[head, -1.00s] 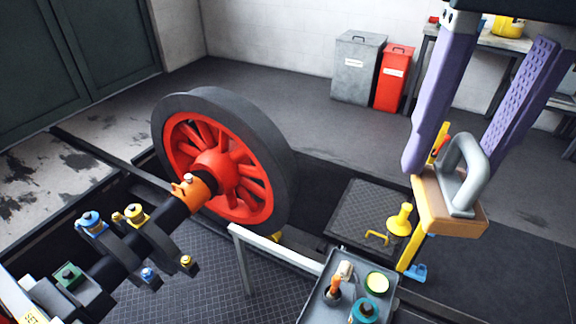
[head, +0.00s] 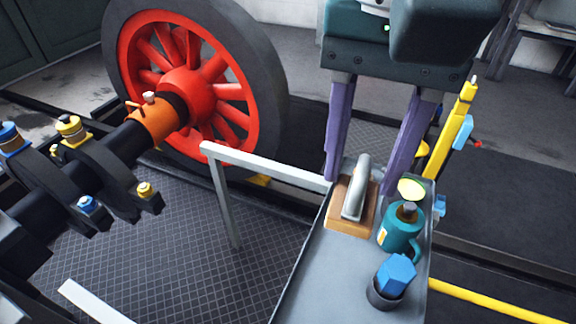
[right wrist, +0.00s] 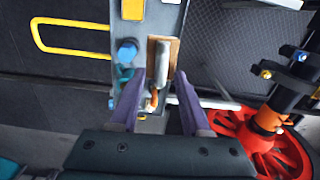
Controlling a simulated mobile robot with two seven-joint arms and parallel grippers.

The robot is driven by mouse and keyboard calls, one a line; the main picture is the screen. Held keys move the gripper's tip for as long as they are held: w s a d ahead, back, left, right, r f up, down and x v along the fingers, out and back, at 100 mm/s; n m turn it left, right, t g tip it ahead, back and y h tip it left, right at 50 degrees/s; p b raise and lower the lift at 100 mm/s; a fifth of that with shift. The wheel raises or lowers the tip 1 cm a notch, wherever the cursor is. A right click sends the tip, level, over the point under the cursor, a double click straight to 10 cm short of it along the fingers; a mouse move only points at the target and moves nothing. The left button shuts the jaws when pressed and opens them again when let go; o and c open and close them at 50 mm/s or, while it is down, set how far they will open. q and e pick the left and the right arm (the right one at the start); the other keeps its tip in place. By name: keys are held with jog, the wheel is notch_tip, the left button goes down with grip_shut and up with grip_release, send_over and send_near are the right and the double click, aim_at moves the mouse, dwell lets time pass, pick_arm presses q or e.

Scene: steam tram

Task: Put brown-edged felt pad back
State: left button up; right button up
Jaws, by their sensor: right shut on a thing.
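My right gripper (head: 361,186), with purple fingers, comes down from above and is shut on the pad, one finger on each side. The right wrist view shows the pad (right wrist: 174,50) between and beyond the fingertips (right wrist: 160,75). The pad's underside is hidden. My left gripper is in neither view.
A teal can (head: 398,232) stands close to the pad's right, and a blue-topped item in a dark cup (head: 393,280) stands nearer. A white rail (head: 270,165) meets the tray's left side. The red wheel (head: 190,90) is at left. The tray's near left is bare.

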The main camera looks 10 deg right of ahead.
jog(key=shift+m, duration=0.4)
jog(key=f+b, duration=0.4)
jog(key=f, duration=0.4)
jog(key=f+b, duration=0.5)
jog(key=f, duration=0.3)
jog(key=a+f+b, duration=0.1)
jog(key=f+b, duration=0.4)
jog(key=f, duration=0.3)
jog(key=shift+w+a+f, duration=0.1)
jog(key=shift+w+f, duration=0.1)
jog(key=shift+w, duration=0.05)
notch_tip(320, 180, down, 4)
jog(key=b, duration=0.3)
jog(key=shift+f, duration=0.2)
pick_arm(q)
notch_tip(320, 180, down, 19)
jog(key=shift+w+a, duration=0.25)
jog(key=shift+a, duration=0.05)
pick_arm(e)
jog(key=shift+r, duration=0.1)
jog(key=o, duration=1.2)
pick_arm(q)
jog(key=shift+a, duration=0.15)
